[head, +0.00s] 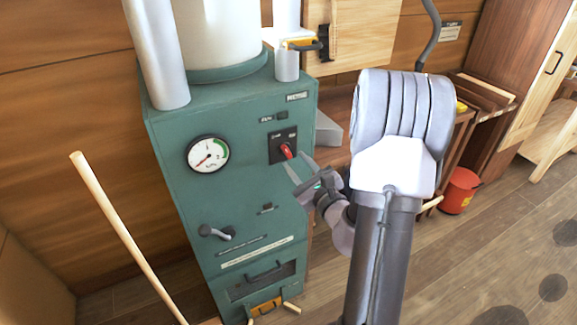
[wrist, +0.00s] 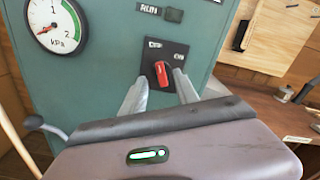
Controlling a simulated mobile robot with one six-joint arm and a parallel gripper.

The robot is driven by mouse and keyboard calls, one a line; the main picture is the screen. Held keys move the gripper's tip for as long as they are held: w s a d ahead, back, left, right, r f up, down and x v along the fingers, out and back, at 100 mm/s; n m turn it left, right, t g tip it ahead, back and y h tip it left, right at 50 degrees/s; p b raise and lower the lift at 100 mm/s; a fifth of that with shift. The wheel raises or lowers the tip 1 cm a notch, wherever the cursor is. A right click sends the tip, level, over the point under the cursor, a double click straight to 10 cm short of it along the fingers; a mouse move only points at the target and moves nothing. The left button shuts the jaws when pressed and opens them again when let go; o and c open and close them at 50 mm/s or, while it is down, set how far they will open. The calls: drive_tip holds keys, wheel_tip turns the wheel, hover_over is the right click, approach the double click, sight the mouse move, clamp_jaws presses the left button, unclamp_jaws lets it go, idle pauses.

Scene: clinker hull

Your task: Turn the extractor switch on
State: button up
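The extractor is a green cabinet (head: 235,180) with a pressure gauge (head: 208,154) whose needle points to the low end. Its switch is a red knob (head: 286,151) on a black plate (head: 277,140), with small labels at upper left and right. In the wrist view the knob (wrist: 162,74) tilts with its top toward the left label. My gripper (head: 301,172) is at the cabinet front, just below and right of the knob. In the wrist view my gripper (wrist: 160,90) is open, its fingers on either side below the knob. I cannot tell whether they touch it.
A grey crank handle (head: 216,232) sticks out low on the cabinet front. A wooden pole (head: 125,235) leans at the left. A red bucket (head: 460,190) stands by a wooden bench at the right.

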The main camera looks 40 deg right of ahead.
sight(286, 151)
drive_tip(key=x, duration=0.5)
drive_tip(key=shift+w+r, duration=0.1)
drive_tip(key=shift+w, duration=0.05)
clamp_jaws()
